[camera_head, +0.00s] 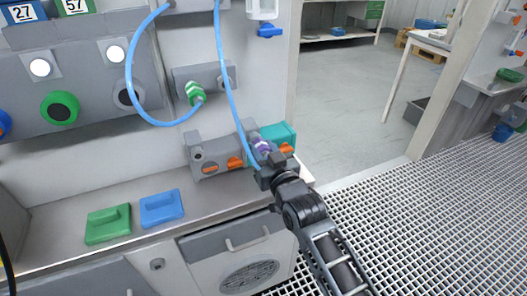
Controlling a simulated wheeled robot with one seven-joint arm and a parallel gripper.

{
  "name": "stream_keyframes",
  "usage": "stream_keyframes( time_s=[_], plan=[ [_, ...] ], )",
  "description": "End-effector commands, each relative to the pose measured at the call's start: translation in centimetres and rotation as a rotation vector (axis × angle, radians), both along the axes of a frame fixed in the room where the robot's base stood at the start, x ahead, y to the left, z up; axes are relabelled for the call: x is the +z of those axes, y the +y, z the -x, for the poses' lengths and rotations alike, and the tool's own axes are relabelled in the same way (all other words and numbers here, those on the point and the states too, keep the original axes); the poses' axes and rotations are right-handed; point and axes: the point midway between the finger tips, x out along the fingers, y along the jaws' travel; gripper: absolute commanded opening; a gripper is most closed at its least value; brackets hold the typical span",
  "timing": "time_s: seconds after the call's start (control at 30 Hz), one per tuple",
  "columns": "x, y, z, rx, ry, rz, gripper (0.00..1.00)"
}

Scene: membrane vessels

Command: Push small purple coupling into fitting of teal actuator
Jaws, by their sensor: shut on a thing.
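The teal actuator (281,132) sits at the right end of the bench, at the end of a row of grey blocks. The small purple coupling (261,145) is at the end of a blue hose, right in front of the teal actuator. My gripper (267,160) is shut on the purple coupling, just below it in the picture. The gripper and coupling hide the actuator's fitting, so I cannot tell whether the coupling is touching it or inside it.
Grey blocks (213,157) with orange parts stand left of the actuator. A blue hose (222,60) hangs down to the coupling. A green-striped coupling (195,93) sits above left. Green (108,224) and blue (161,208) handled pieces lie on the bench. Grating floor lies right.

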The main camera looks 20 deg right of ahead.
Motion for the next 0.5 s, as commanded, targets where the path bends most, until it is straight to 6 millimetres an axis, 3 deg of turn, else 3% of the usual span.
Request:
stream_keyframes(
  time_s=[0.47, 0.5],
  plan=[
    [-0.02, 0.0, -0.91, 0.0, -0.001, 0.0, 0.0],
    [0.01, 0.0, -0.9, 0.0, -0.001, 0.0, 0.4]
  ],
)
